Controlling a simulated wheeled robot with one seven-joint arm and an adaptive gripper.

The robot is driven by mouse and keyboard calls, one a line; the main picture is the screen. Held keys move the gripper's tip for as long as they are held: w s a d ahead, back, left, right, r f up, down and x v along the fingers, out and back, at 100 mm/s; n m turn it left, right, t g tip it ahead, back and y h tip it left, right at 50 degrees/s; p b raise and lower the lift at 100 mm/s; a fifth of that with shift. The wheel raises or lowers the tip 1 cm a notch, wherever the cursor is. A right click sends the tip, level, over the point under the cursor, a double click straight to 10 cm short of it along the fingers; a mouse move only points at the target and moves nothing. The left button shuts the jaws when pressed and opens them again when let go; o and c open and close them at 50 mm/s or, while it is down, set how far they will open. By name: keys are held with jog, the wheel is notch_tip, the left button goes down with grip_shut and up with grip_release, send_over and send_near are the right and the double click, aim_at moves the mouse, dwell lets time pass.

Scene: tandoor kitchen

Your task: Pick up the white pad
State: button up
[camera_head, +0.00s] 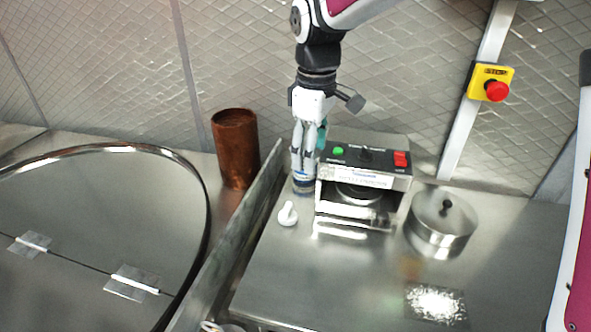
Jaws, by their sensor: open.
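A flat rectangular patch, speckled white with a darker border (436,304), lies on the steel counter at the lower right; it is the closest match to the white pad, but I cannot tell its material. My gripper (304,172) points down at the left side of a boxy appliance, well away from the patch, up and to the left of it. Its fingers are open. A small round item with a blue band (303,187) sits just below the fingertips; I cannot tell whether they touch it.
The steel appliance (364,178) has green and red buttons. A lidded steel pot (441,222) stands to its right. A small white knobbed object (288,214) stands in front. A copper cylinder (235,148) stands beyond an upright metal divider (235,235). The counter's front middle is clear.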

jog(key=w+a+f+n, duration=0.2)
jog(key=w+a+f, duration=0.1)
jog(key=a+f, duration=0.15)
send_over(288, 206)
jog(key=shift+g, duration=0.4)
jog(key=f, duration=0.9)
jog(key=shift+s+d+f, duration=0.1)
jog(key=shift+d+f, duration=0.15)
jog(key=shift+f, duration=0.1)
jog(key=shift+a+f+p, duration=0.15)
jog(key=shift+f+p, duration=0.15)
jog(key=shift+f, duration=1.05)
jog(key=shift+a+f+p, duration=0.15)
jog(key=shift+f+p, duration=0.15)
jog(key=shift+f, duration=1)
jog(key=c, duration=1.3)
